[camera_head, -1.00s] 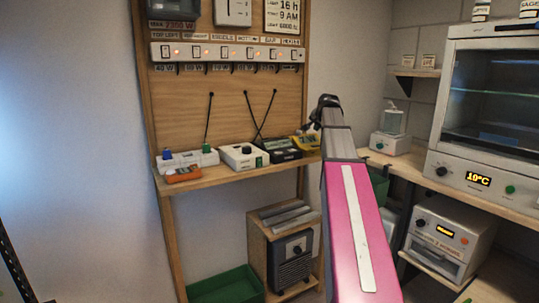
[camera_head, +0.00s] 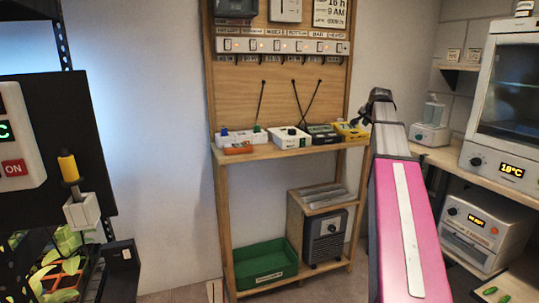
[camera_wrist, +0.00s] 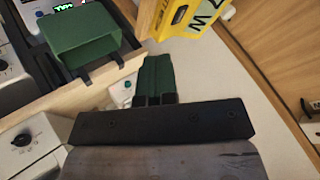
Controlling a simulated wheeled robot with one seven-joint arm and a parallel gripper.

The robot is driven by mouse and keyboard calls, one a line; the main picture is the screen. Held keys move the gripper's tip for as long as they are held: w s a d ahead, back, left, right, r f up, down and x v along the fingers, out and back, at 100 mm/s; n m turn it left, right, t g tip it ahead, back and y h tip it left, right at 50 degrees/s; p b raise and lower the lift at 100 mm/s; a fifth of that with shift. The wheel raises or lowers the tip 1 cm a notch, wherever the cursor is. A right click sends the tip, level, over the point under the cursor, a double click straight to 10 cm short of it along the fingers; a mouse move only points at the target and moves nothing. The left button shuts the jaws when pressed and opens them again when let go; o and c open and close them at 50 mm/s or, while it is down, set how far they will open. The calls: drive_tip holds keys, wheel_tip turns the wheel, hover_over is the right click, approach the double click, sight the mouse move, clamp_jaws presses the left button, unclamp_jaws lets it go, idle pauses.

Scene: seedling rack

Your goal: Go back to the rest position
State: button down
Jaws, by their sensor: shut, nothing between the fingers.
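My gripper (camera_head: 378,96) is at the far end of my pink arm, right of centre in the head view. It is small and dark there, in front of the wall by the right end of the wooden bench shelf (camera_head: 290,150). A yellow device (camera_wrist: 188,14) and a green bin (camera_wrist: 90,42) lie beyond the fingers in that view.
A black rack (camera_head: 85,150) with an ON panel and seedlings stands at the left. The wooden shelf holds several small devices; a green crate (camera_head: 265,262) sits low beneath it. A counter with an oven-like cabinet (camera_head: 505,150) is at the right. Bare wall lies between rack and shelf.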

drive_tip(key=s+a+f+n+g, duration=0.1)
drive_tip(key=s+a+f, duration=0.25)
drive_tip(key=f, duration=0.55)
drive_tip(key=s+a+f+n+g, duration=0.25)
drive_tip(key=a+f, duration=0.25)
drive_tip(key=f, duration=0.4)
drive_tip(key=s+a+f+n+g, duration=0.1)
drive_tip(key=s+a+f, duration=0.3)
drive_tip(key=f, duration=0.5)
drive_tip(key=s+a+f+n+g, duration=0.2)
drive_tip(key=s+a+f, duration=0.3)
drive_tip(key=s+f, duration=0.5)
drive_tip(key=s+a+f+n+g, duration=0.2)
drive_tip(key=s+a+f, duration=0.4)
drive_tip(key=s+f, duration=0.5)
drive_tip(key=shift+s+a+n+g+y, duration=0.3)
drive_tip(key=shift+s+n, duration=0.35)
drive_tip(key=shift+s, duration=0.55)
